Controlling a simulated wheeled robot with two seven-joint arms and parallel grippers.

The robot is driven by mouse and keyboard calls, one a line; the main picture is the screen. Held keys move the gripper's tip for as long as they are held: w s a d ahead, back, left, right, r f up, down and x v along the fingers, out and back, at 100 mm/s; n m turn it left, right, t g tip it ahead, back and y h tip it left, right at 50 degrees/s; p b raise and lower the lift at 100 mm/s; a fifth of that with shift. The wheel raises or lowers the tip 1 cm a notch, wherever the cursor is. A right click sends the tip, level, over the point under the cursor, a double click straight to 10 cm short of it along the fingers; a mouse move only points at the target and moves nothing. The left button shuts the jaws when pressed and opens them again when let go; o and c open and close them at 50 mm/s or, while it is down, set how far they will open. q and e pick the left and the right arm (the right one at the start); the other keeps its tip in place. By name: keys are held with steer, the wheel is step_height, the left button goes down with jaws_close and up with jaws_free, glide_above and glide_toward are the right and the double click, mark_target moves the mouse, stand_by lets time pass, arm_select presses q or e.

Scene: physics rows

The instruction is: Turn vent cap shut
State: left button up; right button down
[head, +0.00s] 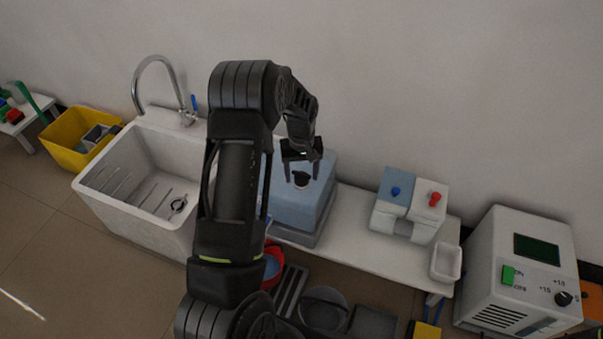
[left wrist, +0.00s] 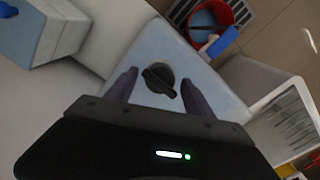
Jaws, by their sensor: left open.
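The vent cap (head: 301,179) is a small round black knob on top of a blue-grey box (head: 302,207) on the white bench. In the left wrist view the cap (left wrist: 159,79) shows a raised bar across it, running diagonally from upper left to lower right. My left gripper (head: 302,175) is above the box with its fingers pointing down. In the left wrist view my left gripper (left wrist: 158,88) is open, one finger on each side of the cap, with a gap to it on both sides. My right gripper is not in view.
A white sink (head: 105,181) with a tap stands left of the box. A blue and white unit with blue and red knobs (head: 407,204) and a small white tray (head: 446,262) are to the right. A white control device (head: 516,270) stands farther right.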

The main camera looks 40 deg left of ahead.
mark_target(301, 173)
arm_select(q)
step_height(301, 173, up, 8)
steer(key=shift+f+p, duration=0.2)
steer(key=shift+p, duration=0.55)
